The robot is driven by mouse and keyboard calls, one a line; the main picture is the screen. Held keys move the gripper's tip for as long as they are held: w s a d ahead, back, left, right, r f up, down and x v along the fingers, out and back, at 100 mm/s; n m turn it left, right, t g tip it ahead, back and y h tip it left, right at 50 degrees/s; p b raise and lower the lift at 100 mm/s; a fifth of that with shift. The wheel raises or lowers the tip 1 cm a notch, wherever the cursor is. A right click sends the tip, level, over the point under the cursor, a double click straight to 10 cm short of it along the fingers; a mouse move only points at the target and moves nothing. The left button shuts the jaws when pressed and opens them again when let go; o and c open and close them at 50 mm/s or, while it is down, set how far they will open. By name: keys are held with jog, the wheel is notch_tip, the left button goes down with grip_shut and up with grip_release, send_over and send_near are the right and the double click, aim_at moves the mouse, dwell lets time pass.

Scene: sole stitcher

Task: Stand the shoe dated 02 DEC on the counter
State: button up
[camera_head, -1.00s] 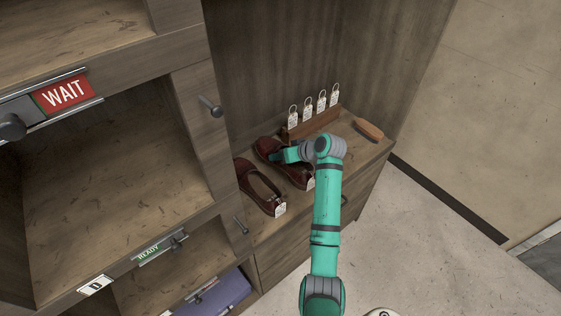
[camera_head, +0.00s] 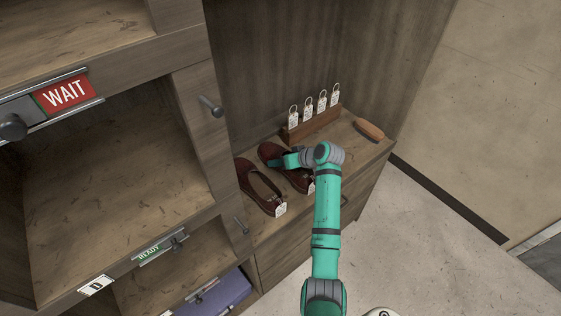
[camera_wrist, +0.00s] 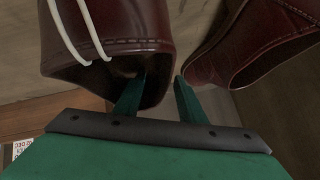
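Two dark red-brown shoes stand side by side on the counter (camera_head: 348,150). The left shoe (camera_head: 246,180) has a white tag at its near end. My gripper (camera_head: 283,160) is at the right shoe (camera_head: 268,152), which has a white tag by its near end, partly behind my arm. In the wrist view my gripper's fingers (camera_wrist: 162,82) are apart on either side of the edge of one shoe (camera_wrist: 110,45). Whether they press on it is unclear. The other shoe (camera_wrist: 255,45) is at the right. A tag (camera_wrist: 20,148) reading 02 DEC upside down shows at the lower left.
A wooden rack (camera_head: 312,125) with several white tags stands behind the shoes. A brown brush-like object (camera_head: 369,130) lies at the counter's right end. Cubbies marked WAIT (camera_head: 66,92) and READY (camera_head: 148,255) are at the left. A purple box (camera_head: 220,292) sits low.

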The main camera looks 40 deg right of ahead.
jog(key=shift+w+r, duration=0.1)
jog(key=a+v, duration=0.1)
jog(key=v, duration=1.1)
jog(key=shift+d, duration=0.5)
